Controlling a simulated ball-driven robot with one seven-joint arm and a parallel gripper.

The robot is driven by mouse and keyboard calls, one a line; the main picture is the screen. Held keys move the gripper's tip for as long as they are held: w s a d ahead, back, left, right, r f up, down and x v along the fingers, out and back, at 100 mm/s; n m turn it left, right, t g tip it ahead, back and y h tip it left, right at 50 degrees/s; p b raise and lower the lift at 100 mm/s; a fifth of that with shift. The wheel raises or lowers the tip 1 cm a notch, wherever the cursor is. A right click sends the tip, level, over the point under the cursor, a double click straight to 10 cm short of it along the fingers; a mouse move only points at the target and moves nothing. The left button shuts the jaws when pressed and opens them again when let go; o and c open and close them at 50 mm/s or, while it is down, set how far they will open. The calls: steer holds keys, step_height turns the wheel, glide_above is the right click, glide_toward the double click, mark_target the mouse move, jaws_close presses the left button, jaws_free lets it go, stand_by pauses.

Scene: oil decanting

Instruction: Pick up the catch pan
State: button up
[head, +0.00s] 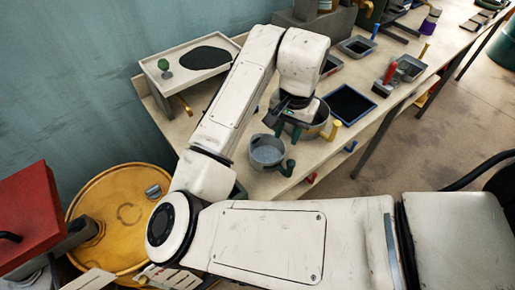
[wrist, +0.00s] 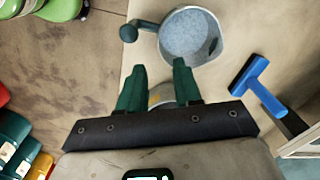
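A round grey pan (head: 267,152) with a green handle stands on the bench near its front edge; it also shows at the top of the wrist view (wrist: 190,35). A second round pan (head: 318,127) with a yellow handle (head: 331,131) sits just behind it, partly hidden by my arm. I cannot tell which one is the catch pan. My gripper (head: 288,130) is over the near side of the second pan. In the wrist view its green fingers (wrist: 158,66) stand apart. A sliver of pale rim and yellow shows between them, and I see nothing clamped.
A pale tray (head: 150,66) with a dark patch lies at the back left. A blue-rimmed dark tray (head: 351,104) and a grey pan with a red handle (head: 389,71) stand to the right. A blue-handled tool (wrist: 262,90) lies right of my fingers. A yellow drum (head: 115,205) stands at left.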

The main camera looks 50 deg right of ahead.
mark_target(281, 156)
steer(key=f, duration=0.5)
steer(key=shift+w, duration=0.25)
steer(key=shift+w+a+f+p, duration=0.1)
steer(key=shift+f+p, duration=0.2)
steer(key=shift+f, duration=1.15)
steer(key=shift+a+f+p, duration=0.1)
steer(key=shift+f+p, duration=0.2)
steer(key=shift+f, duration=1.1)
jaws_close()
